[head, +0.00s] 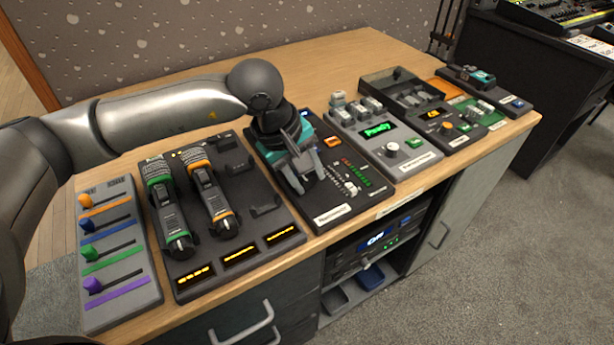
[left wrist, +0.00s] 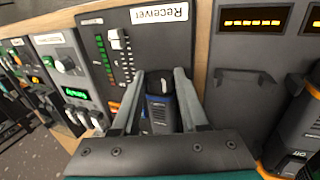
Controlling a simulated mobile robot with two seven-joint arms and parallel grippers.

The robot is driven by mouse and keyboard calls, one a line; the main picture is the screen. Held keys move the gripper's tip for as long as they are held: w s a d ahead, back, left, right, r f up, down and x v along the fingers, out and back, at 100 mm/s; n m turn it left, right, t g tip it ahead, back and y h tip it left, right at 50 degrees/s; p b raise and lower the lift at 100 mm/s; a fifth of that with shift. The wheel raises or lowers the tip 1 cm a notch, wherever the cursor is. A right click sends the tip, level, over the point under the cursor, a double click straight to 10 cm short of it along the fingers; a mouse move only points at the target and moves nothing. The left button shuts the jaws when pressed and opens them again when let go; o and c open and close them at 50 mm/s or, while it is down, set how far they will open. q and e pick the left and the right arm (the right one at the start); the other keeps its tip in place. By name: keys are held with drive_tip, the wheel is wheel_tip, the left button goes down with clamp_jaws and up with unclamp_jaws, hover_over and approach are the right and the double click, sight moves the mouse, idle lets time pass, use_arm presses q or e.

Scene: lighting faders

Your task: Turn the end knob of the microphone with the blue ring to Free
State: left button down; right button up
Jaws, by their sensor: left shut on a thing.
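The blue-ringed microphone (left wrist: 159,108) is between the fingers of my left gripper (left wrist: 170,92) in the left wrist view. My left gripper also shows in the head view (head: 307,183), pointing down over the receiver panel (head: 330,214). It is shut on the microphone. The dark end knob (left wrist: 160,83) with a pale mark faces up between the fingertips; its setting is too small to read. The rest of the microphone is hidden by the gripper. My right gripper is not in view.
Left of the receiver, a charging tray (head: 188,294) holds a green-ringed microphone (head: 165,205) and an orange-ringed microphone (head: 212,200); its third slot (head: 262,198) is empty. A grey fader panel (head: 135,290) stands at the far left. Other consoles (head: 410,160) stand to the right.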

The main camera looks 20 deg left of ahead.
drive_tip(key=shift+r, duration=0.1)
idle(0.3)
use_arm(q)
drive_tip(key=shift+c, duration=2)
unclamp_jaws()
drive_tip(key=shift+r, duration=0.25)
drive_tip(key=shift+s+a+r, duration=0.1)
drive_tip(key=shift+a+r, duration=0.05)
drive_tip(key=shift+r, duration=0.15)
drive_tip(key=p+v, duration=0.4)
drive_tip(key=v, duration=1)
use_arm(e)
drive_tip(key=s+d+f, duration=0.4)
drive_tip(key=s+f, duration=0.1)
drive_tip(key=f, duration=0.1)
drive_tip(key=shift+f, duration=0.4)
use_arm(q)
drive_tip(key=shift+s, duration=0.1)
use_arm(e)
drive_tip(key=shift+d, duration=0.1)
